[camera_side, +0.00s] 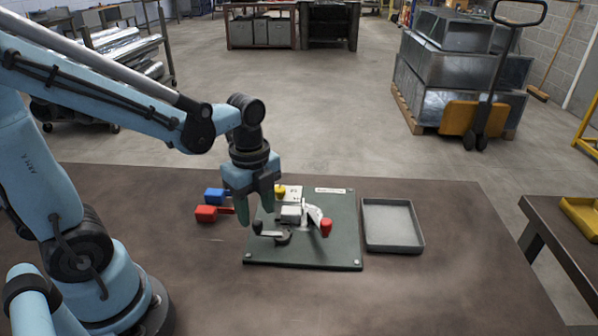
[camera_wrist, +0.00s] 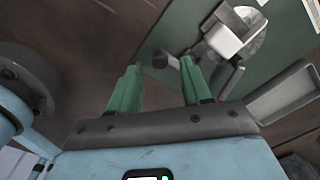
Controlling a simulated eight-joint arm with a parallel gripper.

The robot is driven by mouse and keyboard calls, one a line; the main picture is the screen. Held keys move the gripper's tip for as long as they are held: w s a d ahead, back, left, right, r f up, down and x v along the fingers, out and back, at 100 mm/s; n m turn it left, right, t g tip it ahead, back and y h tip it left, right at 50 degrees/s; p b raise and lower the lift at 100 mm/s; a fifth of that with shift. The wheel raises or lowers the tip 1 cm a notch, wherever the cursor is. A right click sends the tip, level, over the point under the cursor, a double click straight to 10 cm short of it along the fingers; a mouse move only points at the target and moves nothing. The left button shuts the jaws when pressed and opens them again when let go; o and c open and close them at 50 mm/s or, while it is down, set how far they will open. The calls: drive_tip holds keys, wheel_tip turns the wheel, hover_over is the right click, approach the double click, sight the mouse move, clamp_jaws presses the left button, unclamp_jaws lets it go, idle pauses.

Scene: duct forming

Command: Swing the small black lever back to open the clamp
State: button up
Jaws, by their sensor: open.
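The small black lever has a dark knob (camera_side: 258,227) at the left front of the green fixture plate (camera_side: 320,258). A short arm (camera_side: 277,236) runs from the knob to a pivot in front of the clamp. The clamp (camera_side: 295,214) is a pale metal body with a white curved piece and a red knob (camera_side: 326,228) at its right. My gripper (camera_side: 256,208) is open, with green fingers pointing down just above the black knob. In the wrist view the knob (camera_wrist: 160,60) shows between the fingertips (camera_wrist: 160,66). I cannot tell whether they touch it.
Red (camera_side: 206,213) and blue (camera_side: 214,195) handled pieces lie left of the plate, near my fingers. A yellow knob (camera_side: 280,190) is behind the clamp. An empty grey tray (camera_side: 392,247) lies right of the plate.

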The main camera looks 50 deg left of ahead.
drive_tip(key=shift+f, duration=1.35)
clamp_jaws()
